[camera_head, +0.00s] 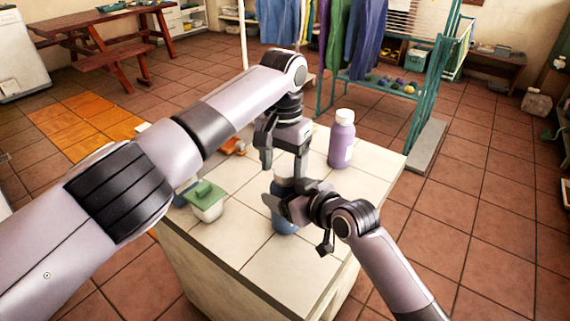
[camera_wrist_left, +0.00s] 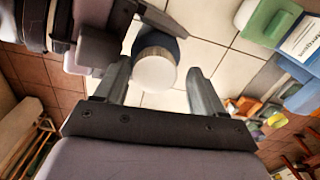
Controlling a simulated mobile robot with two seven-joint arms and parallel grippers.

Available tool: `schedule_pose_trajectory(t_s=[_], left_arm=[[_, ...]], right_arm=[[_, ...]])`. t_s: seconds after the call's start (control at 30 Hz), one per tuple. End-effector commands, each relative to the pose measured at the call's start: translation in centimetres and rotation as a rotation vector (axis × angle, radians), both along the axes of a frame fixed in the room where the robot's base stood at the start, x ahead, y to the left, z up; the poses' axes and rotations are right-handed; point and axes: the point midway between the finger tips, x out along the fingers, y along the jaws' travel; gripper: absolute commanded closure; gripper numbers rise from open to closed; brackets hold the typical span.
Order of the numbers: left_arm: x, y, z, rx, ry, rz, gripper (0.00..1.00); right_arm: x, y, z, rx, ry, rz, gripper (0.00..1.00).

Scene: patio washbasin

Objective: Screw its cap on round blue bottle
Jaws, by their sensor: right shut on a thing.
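The round blue bottle (camera_head: 284,222) stands on the tiled counter, mostly hidden by my right gripper (camera_head: 285,205), which is shut on it. In the left wrist view the bottle (camera_wrist_left: 158,43) shows as a blue rim behind a round white cap (camera_wrist_left: 154,71). The cap sits over the bottle's top; I cannot tell how tightly it is seated. My left gripper (camera_head: 283,165) is above the bottle, pointing down. In the left wrist view its fingers (camera_wrist_left: 158,75) are open, one on each side of the cap, with a visible gap on the right side.
A purple bottle with a white cap (camera_head: 342,140) stands at the counter's back right. A white container with a green lid (camera_head: 207,201) stands at the left. Orange items (camera_head: 233,147) lie behind my left arm. The tiled counter (camera_head: 292,268) is clear in front.

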Motion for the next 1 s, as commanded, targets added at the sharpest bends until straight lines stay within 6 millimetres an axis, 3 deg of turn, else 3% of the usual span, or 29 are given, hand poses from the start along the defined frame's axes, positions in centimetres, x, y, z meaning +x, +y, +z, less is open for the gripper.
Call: schedule_pose_trajectory(t_s=[0.47,0.8,1.0], left_arm=[[-0.6,-0.9,0.2,-0.013,0.011,-0.017,0.22],[-0.4,-0.7,5.5,-0.01,0.003,-0.014,0.22],[-0.2,-0.4,7.4,-0.004,0.003,-0.006,0.22]], right_arm=[[0.0,0.1,0.1,0.0,0.0,0.001,1.0],[0.0,0.1,-0.3,-0.004,0.007,0.001,1.0],[0.0,0.0,-0.3,-0.003,0.006,0.001,1.0]])
